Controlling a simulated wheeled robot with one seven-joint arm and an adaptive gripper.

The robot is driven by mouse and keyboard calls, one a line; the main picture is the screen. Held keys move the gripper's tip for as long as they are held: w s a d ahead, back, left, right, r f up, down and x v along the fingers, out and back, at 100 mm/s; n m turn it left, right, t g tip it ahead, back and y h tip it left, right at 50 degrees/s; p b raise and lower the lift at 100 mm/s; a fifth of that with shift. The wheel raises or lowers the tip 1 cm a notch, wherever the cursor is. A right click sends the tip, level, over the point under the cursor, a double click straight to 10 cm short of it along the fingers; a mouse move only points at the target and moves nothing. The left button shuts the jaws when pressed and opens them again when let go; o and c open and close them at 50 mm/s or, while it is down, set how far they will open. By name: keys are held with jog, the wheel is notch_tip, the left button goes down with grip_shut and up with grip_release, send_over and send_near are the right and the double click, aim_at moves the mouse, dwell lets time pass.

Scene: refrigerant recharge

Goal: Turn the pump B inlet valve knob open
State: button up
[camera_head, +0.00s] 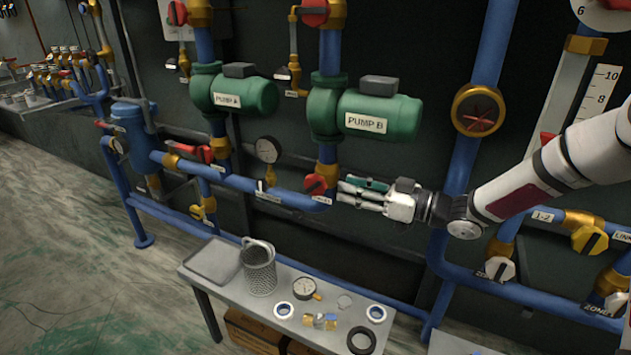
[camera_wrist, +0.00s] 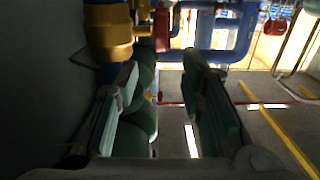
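The pump B inlet valve knob (camera_head: 316,184) is red and sits on a brass valve below the green pump B (camera_head: 380,115). In the head view my gripper (camera_head: 343,191) is just right of the knob and points left at it. A small gap seems to remain, but contact is hard to judge. In the wrist view the two fingers of my gripper (camera_wrist: 168,75) stand apart with nothing clearly held between them. A brass fitting (camera_wrist: 108,35) is close by at the upper left there. A red part (camera_wrist: 161,30) shows beyond the fingertips; I cannot tell whether it is this knob.
Pump A (camera_head: 235,93) and its red inlet knob (camera_head: 205,154) are to the left. A pressure gauge (camera_head: 268,149) stands between the two inlet lines. Blue pipes run below. A grey bench (camera_head: 228,300) with a mesh basket (camera_head: 259,270), gauge and tape rolls stands in front.

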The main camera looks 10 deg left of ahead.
aim_at(323, 179)
jog(key=b+x, duration=0.2)
jog(key=x, duration=0.7)
jog(key=shift+w+a, duration=0.15)
jog(key=shift+a, duration=0.15)
grip_shut()
